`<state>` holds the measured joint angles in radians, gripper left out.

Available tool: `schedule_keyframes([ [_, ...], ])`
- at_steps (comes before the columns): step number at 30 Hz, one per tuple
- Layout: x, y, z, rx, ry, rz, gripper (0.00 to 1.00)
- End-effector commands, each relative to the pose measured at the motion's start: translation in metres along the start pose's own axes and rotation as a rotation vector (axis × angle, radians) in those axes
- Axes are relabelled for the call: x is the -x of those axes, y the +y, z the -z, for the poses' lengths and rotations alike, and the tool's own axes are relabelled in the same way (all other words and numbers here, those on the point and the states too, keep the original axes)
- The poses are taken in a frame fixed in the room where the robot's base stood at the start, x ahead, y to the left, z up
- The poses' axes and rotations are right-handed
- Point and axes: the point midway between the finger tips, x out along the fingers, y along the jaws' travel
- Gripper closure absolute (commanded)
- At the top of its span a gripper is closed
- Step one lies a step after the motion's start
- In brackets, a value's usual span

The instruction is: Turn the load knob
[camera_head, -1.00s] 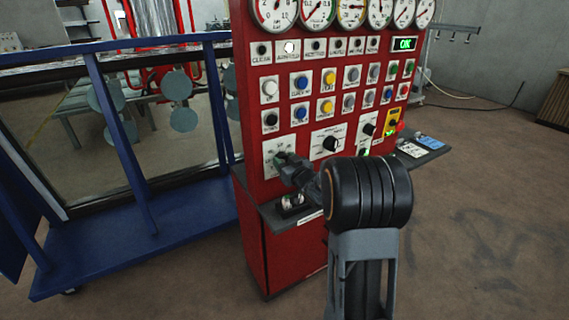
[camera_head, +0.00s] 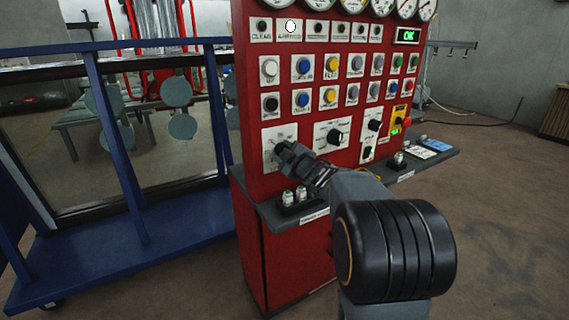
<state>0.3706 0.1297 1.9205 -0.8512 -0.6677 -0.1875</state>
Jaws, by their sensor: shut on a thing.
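The red control panel (camera_head: 290,173) stands in the middle of the view. At its lower left is a white dial plate (camera_head: 270,133), whose label is too small to read. My gripper (camera_head: 284,149) is at this plate, shut on the knob there. The fingers and wrist hide most of that knob, so its pointer angle cannot be told. My arm reaches to it from the lower right.
Other black knobs (camera_head: 335,137) sit to the right, with rows of coloured buttons and gauges above. A narrow shelf (camera_head: 280,216) with small items juts out below the gripper. A blue frame (camera_head: 140,200) stands at left. Floor is clear at right.

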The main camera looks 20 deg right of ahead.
Motion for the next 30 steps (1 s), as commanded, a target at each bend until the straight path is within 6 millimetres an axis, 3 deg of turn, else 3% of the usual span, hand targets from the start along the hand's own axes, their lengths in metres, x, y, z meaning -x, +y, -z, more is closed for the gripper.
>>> schedule_keyframes([
  [15, -0.0001, -0.0048, -0.002, 0.447, 0.001, -0.001, 0.77],
  [30, -0.0002, -0.0034, -0.0007, 0.652, 0.002, 0.0, 0.77],
])
